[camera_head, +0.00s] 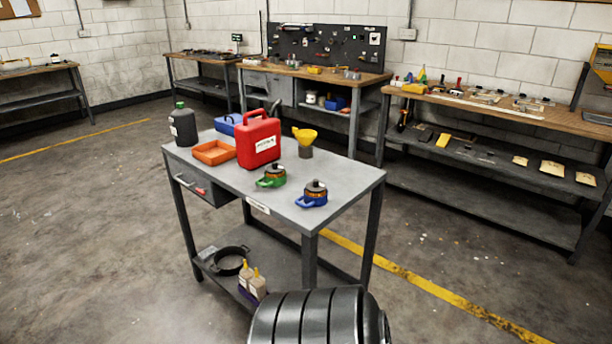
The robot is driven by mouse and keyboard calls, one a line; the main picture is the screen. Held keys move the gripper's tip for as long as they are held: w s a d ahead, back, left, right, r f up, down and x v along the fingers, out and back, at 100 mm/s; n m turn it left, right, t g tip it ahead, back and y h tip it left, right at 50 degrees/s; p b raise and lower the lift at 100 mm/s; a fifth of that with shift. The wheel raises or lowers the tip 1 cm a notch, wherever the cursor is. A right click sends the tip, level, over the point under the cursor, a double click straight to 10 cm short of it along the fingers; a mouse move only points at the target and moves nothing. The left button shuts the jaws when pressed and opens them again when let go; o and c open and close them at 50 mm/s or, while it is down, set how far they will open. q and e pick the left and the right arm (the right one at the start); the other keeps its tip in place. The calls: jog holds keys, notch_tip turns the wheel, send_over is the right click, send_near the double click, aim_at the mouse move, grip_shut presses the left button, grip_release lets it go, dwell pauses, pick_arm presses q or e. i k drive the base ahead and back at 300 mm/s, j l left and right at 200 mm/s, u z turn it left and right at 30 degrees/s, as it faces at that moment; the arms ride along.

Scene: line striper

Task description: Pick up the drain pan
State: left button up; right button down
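A black round shallow pan with side handles (230,261), which looks like the drain pan, sits on the lower shelf (283,262) of the grey work table. It lies toward the left end of that shelf, and the tabletop is above it. Two bottles with yellow tips (252,282) stand close to it at the front. Neither of my grippers is in view.
The tabletop (335,178) holds a red can (258,139), an orange tray (213,153), a dark jug (183,126), a yellow funnel (305,136), and green (271,177) and blue (312,195) handled items. Benches line the walls. Floor left of the table is clear.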

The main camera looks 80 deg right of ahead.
aim_at(228, 261)
jog(key=z, duration=2.05)
jog(key=i+j, duration=0.05)
